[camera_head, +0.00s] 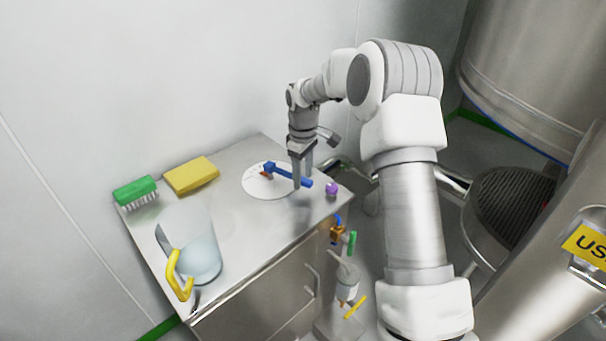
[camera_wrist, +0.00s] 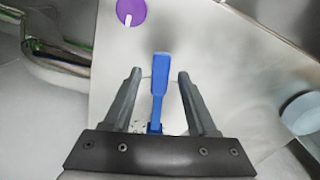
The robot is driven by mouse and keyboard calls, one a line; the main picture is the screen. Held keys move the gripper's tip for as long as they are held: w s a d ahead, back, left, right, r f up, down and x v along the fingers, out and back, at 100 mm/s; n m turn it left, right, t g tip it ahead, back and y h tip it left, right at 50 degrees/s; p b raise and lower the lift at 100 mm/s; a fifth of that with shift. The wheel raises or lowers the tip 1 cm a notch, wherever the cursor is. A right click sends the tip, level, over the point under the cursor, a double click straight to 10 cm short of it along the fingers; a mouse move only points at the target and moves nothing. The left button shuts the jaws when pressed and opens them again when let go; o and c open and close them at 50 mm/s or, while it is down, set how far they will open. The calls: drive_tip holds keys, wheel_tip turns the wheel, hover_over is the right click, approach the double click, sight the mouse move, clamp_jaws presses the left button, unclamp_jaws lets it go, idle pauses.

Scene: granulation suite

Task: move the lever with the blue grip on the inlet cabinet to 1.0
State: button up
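The lever with the blue grip (camera_head: 293,177) stands on a round white dial (camera_head: 257,186) on top of the steel inlet cabinet (camera_head: 262,225). Its grip points right, toward a purple knob (camera_head: 332,189). My gripper (camera_head: 303,186) points down over the lever, with the fingers at the grip. In the wrist view the blue lever (camera_wrist: 159,82) lies between the two fingers of my gripper (camera_wrist: 159,76), with a gap on each side. The fingers are open. The dial's markings are too small to read.
A clear pitcher with a yellow handle (camera_head: 178,275), a green brush (camera_head: 135,190) and a yellow sponge (camera_head: 191,175) are on the cabinet's left side. The purple knob also shows in the wrist view (camera_wrist: 131,11). Small valves (camera_head: 339,235) are on the cabinet's right side.

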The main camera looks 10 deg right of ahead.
drive_tip(key=shift+r, duration=0.1)
wheel_tip(320, 180, up, 17)
drive_tip(key=p, duration=0.3)
drive_tip(key=shift+r, duration=0.15)
idle(0.3)
